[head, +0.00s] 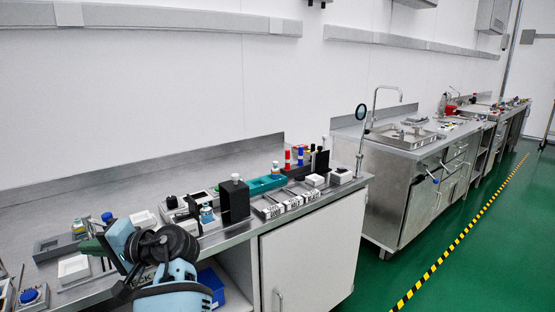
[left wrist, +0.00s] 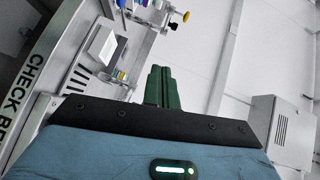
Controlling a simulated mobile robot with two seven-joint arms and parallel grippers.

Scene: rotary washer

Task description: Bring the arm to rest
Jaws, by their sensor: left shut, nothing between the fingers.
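My left arm reaches in at the lower left of the head view, over the front edge of the near steel bench (head: 40,197). Its blue wrist is bent, and the dark green fingers of my left gripper (head: 90,246) point left above the bench. In the left wrist view the two green fingers (left wrist: 158,86) lie together, shut with nothing between them. A white box (head: 73,268) lies just in front of and below the fingers. My right gripper is in neither view.
Bottles, trays and a black block (head: 234,202) crowd the near bench. A teal tray (head: 265,184) sits further along it. A blue bin (head: 211,285) is on the shelf below. A sink bench (head: 405,150) stands beyond. Green floor (head: 480,245) at the right is clear.

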